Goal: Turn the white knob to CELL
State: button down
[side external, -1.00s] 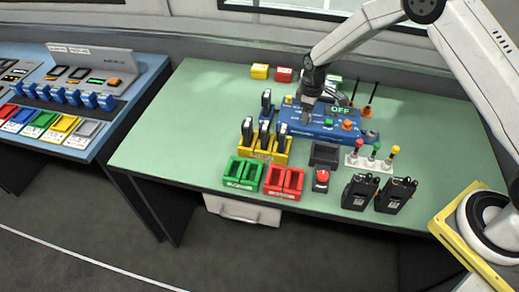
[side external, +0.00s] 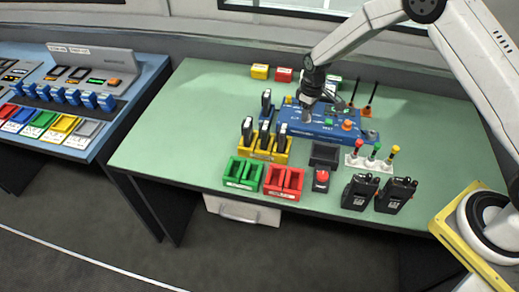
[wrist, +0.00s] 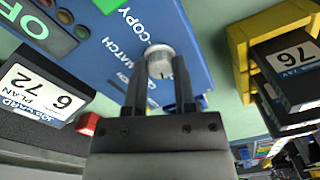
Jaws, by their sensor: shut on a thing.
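The white knob (wrist: 159,61) sits on a blue panel (wrist: 185,40) in the wrist view. My gripper (wrist: 160,85) has a finger on each side of it and is shut on it. The words COPY and MATCH are printed beside the knob; another label is partly covered by the left finger. A CELL label cannot be made out, nor can I tell which word the knob points to. In the side view my gripper (side external: 306,117) reaches down to the left part of the blue panel (side external: 320,130); the knob is hidden there.
A yellow rack (side external: 266,156) with dark upright cartridges stands in front of the panel. Green (side external: 242,173) and red (side external: 283,181) trays, a red button (side external: 321,175) and two black radios (side external: 360,192) lie nearer the front. The table's left side is clear.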

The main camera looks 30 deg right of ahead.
jog(key=m, duration=0.9)
dwell(0.4)
jog(key=shift+c, duration=2.2)
grip_release()
jog(key=shift+r, duration=0.2)
jog(key=shift+s+d+r, duration=0.1)
jog(key=shift+r, duration=3.6)
jog(key=shift+r, duration=0.1)
